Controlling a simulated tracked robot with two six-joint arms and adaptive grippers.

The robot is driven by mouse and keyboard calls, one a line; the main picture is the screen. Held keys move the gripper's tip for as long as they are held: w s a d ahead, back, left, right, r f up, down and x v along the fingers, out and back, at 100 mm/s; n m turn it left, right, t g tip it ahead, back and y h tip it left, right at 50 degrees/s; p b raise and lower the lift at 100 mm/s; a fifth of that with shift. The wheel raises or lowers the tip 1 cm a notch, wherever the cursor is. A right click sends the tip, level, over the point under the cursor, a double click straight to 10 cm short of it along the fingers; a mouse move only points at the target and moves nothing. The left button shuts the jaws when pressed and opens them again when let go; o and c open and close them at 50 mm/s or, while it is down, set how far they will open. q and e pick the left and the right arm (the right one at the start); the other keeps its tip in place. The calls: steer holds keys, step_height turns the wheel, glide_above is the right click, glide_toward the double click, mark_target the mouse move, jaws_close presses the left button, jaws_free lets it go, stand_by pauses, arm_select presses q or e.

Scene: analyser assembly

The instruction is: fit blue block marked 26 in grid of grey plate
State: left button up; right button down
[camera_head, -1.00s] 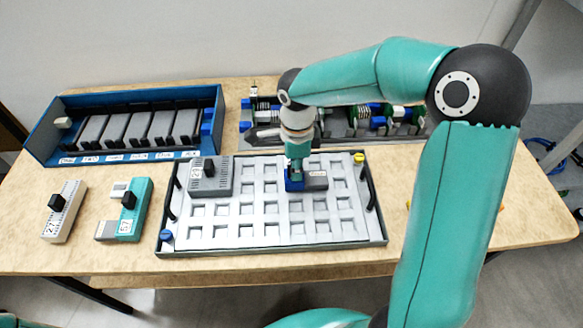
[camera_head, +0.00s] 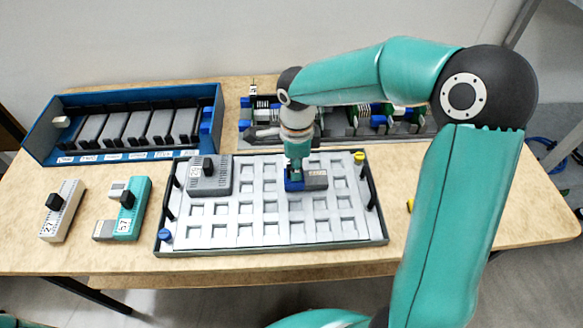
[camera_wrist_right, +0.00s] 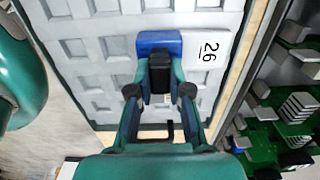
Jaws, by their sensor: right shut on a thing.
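The blue block marked 26 (camera_head: 293,186) has a blue end and a grey end. The wrist view shows its blue end (camera_wrist_right: 152,40) and its white label 26 (camera_wrist_right: 208,50). My right gripper (camera_head: 296,166) is shut on the block's black handle (camera_wrist_right: 160,72) from above. The block is at the upper middle of the grey plate (camera_head: 212,236), right of a grey block (camera_head: 210,182). Its underside is hidden, so I cannot tell whether it sits fully in the grid. My left gripper is not in view.
Left of the plate lie a pale block marked 27 (camera_head: 62,212) and a teal block marked 57 (camera_head: 130,220). A blue rack (camera_head: 40,140) stands behind them. Green boards and parts (camera_head: 400,122) lie behind the plate. Black handles (camera_head: 372,190) edge the plate. Several grid openings are free.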

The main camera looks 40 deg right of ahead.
steer(key=shift+f, duration=0.2)
stand_by(0.5)
steer(key=c, duration=1)
jaws_free()
steer(key=shift+s+r, duration=0.1)
steer(key=shift+r, duration=0.1)
steer(key=shift+r+p, duration=0.85)
steer(key=shift+r, duration=0.9)
steer(key=shift+r, duration=0.1)
stand_by(0.4)
steer(key=shift+r+p, duration=2.45)
steer(key=shift+r, duration=1)
